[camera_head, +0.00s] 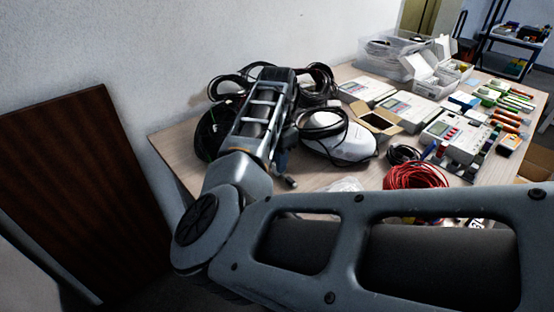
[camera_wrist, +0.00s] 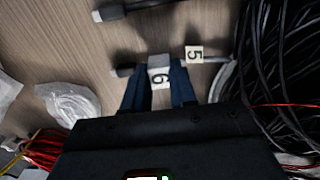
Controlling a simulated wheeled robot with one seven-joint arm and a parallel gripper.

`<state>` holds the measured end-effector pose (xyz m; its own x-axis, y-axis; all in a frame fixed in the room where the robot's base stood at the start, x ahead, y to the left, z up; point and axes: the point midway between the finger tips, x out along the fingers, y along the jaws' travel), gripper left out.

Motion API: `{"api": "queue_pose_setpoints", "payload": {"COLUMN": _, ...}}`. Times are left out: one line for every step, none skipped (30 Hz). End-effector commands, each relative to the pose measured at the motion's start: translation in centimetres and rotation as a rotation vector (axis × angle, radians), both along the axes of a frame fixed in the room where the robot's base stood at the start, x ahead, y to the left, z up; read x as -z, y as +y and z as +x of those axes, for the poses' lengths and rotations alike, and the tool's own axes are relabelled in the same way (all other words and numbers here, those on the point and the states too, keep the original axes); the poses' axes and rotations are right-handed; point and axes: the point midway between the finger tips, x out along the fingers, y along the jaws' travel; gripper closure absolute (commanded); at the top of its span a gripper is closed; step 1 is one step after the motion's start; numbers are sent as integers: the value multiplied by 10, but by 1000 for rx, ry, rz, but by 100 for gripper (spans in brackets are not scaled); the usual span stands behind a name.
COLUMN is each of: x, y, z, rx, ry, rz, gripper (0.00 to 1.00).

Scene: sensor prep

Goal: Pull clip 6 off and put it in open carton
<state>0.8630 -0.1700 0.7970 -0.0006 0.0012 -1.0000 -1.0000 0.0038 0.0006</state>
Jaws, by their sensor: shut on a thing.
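Clip 6 (camera_wrist: 159,76), a small white block marked 6, is between the two dark blue fingers of my gripper (camera_wrist: 159,88) in the wrist view. The fingers are shut on it. Clip 5 (camera_wrist: 194,53), a white tag, sits on the same line just to the right. In the head view the open carton (camera_head: 379,122) is brown with raised flaps, right of my arm. My arm hides clip 6 there.
Black cable coils (camera_wrist: 285,60) lie right of the clips. Red cable (camera_head: 418,176) and a clear plastic bag (camera_wrist: 70,103) lie nearby. A white rounded device (camera_head: 345,148) stands between my arm and the carton. White boxes and a clear bin (camera_head: 392,58) fill the back.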

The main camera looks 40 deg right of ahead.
Motion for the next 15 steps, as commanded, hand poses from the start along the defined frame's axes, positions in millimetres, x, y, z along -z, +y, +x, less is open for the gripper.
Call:
{"api": "queue_pose_setpoints", "payload": {"x": -2, "y": 0, "z": 0, "rx": 0, "ry": 0, "rz": 0, "gripper": 100}}
{"api": "queue_pose_setpoints", "payload": {"x": -2, "y": 0, "z": 0, "rx": 0, "ry": 0, "rz": 0, "gripper": 100}}
{"api": "queue_pose_setpoints", "payload": {"x": -3, "y": 0, "z": 0, "rx": 0, "ry": 0, "rz": 0, "gripper": 100}}
{"api": "queue_pose_setpoints", "payload": {"x": -4, "y": 0, "z": 0, "rx": 0, "ry": 0, "rz": 0, "gripper": 100}}
{"api": "queue_pose_setpoints", "payload": {"x": -4, "y": 0, "z": 0, "rx": 0, "ry": 0, "rz": 0, "gripper": 100}}
{"api": "queue_pose_setpoints", "payload": {"x": -5, "y": 0, "z": 0, "rx": 0, "ry": 0, "rz": 0, "gripper": 100}}
{"api": "queue_pose_setpoints", "payload": {"x": -6, "y": 0, "z": 0, "rx": 0, "ry": 0, "rz": 0, "gripper": 100}}
{"api": "queue_pose_setpoints", "payload": {"x": -6, "y": 0, "z": 0, "rx": 0, "ry": 0, "rz": 0, "gripper": 100}}
{"api": "queue_pose_setpoints", "payload": {"x": -7, "y": 0, "z": 0, "rx": 0, "ry": 0, "rz": 0, "gripper": 100}}
{"api": "queue_pose_setpoints", "payload": {"x": -7, "y": 0, "z": 0, "rx": 0, "ry": 0, "rz": 0, "gripper": 100}}
{"api": "queue_pose_setpoints", "payload": {"x": -8, "y": 0, "z": 0, "rx": 0, "ry": 0, "rz": 0, "gripper": 100}}
{"api": "queue_pose_setpoints", "payload": {"x": -9, "y": 0, "z": 0, "rx": 0, "ry": 0, "rz": 0, "gripper": 100}}
{"api": "queue_pose_setpoints", "payload": {"x": -9, "y": 0, "z": 0, "rx": 0, "ry": 0, "rz": 0, "gripper": 100}}
{"api": "queue_pose_setpoints", "payload": {"x": -10, "y": 0, "z": 0, "rx": 0, "ry": 0, "rz": 0, "gripper": 100}}
{"api": "queue_pose_setpoints", "payload": {"x": -10, "y": 0, "z": 0, "rx": 0, "ry": 0, "rz": 0, "gripper": 100}}
